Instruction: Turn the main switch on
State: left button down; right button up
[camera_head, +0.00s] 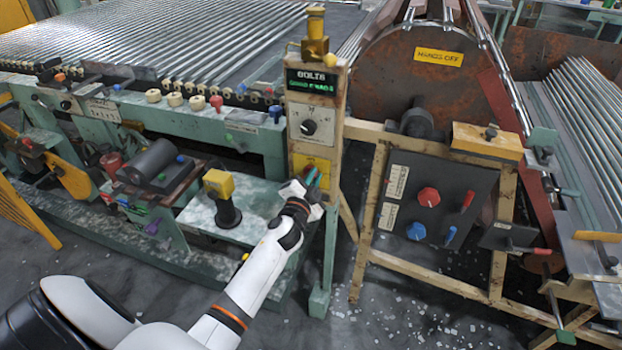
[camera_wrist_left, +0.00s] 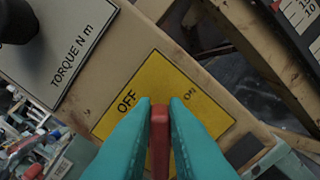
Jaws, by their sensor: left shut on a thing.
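The main switch is a red lever (camera_wrist_left: 160,135) on a yellow plate (camera_wrist_left: 203,112) marked OFF and ON in the left wrist view. In the head view the yellow plate (camera_head: 323,164) sits low on the tall beige control post (camera_head: 335,142). My left gripper (camera_wrist_left: 160,110) has its teal fingers shut on the red lever, one on each side. In the head view my left gripper (camera_head: 311,178) reaches the plate and hides most of the lever. The lever lies between the OFF and ON words; its exact setting is hard to tell. My right gripper is not in view.
Above the switch is a dial (camera_head: 309,127) on a white plate and a lit display (camera_head: 312,80). A dark panel (camera_head: 431,205) with red and blue knobs stands to the right. A yellow-topped post (camera_head: 219,183) stands left of my forearm. Broken bits litter the floor.

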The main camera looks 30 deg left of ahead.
pick_arm(q)
jog(key=m, duration=0.3)
jog(key=f+m+b, duration=0.1)
jog(key=shift+d+m, duration=0.25)
jog(key=shift+m, duration=0.05)
jog(key=shift+f+m+b, duration=0.2)
jog(key=shift+m, duration=0.6)
jog(key=shift+f+m+b, duration=0.15)
jog(key=shift+f+m, duration=0.05)
jog(key=shift+m, duration=0.6)
jog(key=c, duration=1.5)
grip_release()
jog(key=shift+d, duration=0.1)
jog(key=shift+o, duration=0.3)
jog(key=v, duration=1.2)
jog(key=shift+b, duration=0.45)
jog(key=shift+f, duration=0.1)
